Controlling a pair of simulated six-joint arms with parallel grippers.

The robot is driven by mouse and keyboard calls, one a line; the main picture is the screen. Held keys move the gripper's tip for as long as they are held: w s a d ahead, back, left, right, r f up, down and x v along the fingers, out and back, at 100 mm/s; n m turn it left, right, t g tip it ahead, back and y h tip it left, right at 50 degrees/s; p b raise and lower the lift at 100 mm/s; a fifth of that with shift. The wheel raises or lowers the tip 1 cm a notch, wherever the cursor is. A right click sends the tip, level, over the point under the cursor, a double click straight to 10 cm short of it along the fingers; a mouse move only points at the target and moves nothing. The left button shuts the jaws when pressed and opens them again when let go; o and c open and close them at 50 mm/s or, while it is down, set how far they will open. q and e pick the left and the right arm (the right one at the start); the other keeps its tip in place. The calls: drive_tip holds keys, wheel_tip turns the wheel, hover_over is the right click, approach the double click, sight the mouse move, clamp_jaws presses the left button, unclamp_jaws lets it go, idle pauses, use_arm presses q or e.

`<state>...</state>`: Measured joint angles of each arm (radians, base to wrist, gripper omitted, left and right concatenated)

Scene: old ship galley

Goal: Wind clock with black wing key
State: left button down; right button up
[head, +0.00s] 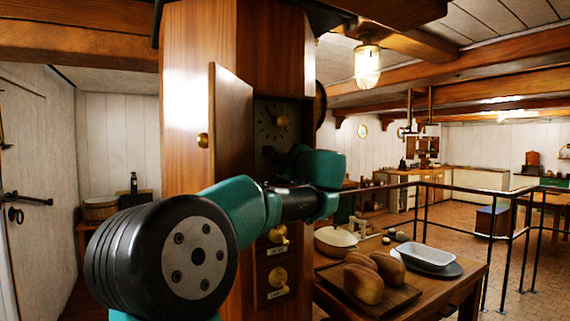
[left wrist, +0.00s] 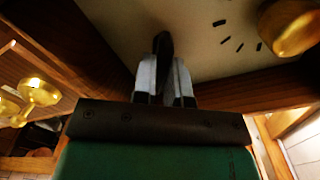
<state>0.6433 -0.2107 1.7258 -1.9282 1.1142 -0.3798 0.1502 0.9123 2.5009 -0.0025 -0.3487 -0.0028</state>
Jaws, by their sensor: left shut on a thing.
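The clock is a tall wooden case (head: 195,60) with its small door (head: 231,115) swung open to the left. Inside is the clock face (head: 271,118) with dark hour marks and a brass knob (head: 281,121) at its middle. In the left wrist view the face (left wrist: 190,35) looks pale, with the brass knob (left wrist: 292,27) at the upper right. My left gripper (left wrist: 165,82) is at the lower part of the face, shut on the black wing key (left wrist: 162,46). The key points toward the face; I cannot tell whether it sits in a hole. My right gripper is not in view.
Below the face are brass knobs (head: 278,234) on the case front.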

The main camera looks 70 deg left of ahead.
use_arm(q)
drive_tip(key=m, duration=0.3)
drive_tip(key=shift+f, duration=0.1)
drive_tip(key=m, duration=0.3)
drive_tip(key=shift+m, duration=2.1)
drive_tip(key=shift+m, duration=1)
drive_tip(key=m, duration=0.5)
